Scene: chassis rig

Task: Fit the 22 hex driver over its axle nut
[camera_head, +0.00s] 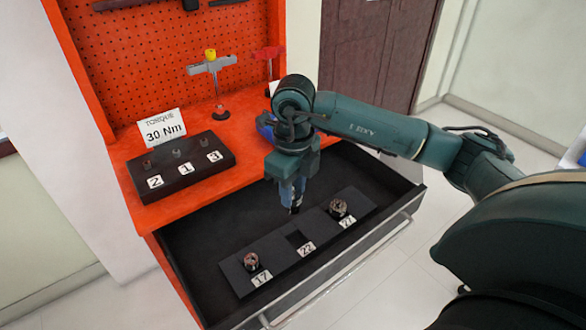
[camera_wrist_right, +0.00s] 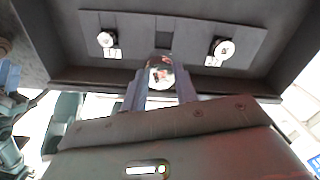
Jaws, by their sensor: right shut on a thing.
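My right gripper (camera_head: 293,196) is shut on a dark, short cylindrical driver (camera_head: 295,209), held above the open drawer near the empty square slot labelled 22 (camera_head: 295,238). In the wrist view the driver (camera_wrist_right: 160,72) sits between the two fingers, its round end shiny. No number can be read on it. A black block (camera_head: 195,172) on the orange bench carries three small upright studs beside labels 2, 1 and 3; these look like the axle nuts, but their details are too small to tell. My left gripper is not in view.
The black tray (camera_head: 232,272) in the drawer holds a 17 driver (camera_head: 251,261) and another driver (camera_head: 338,208) by the far-right label. A "TORQUE 30 Nm" card (camera_head: 162,128) stands behind the block. A yellow-topped T-handled tool (camera_head: 211,64) stands on the bench before the orange pegboard (camera_head: 150,55).

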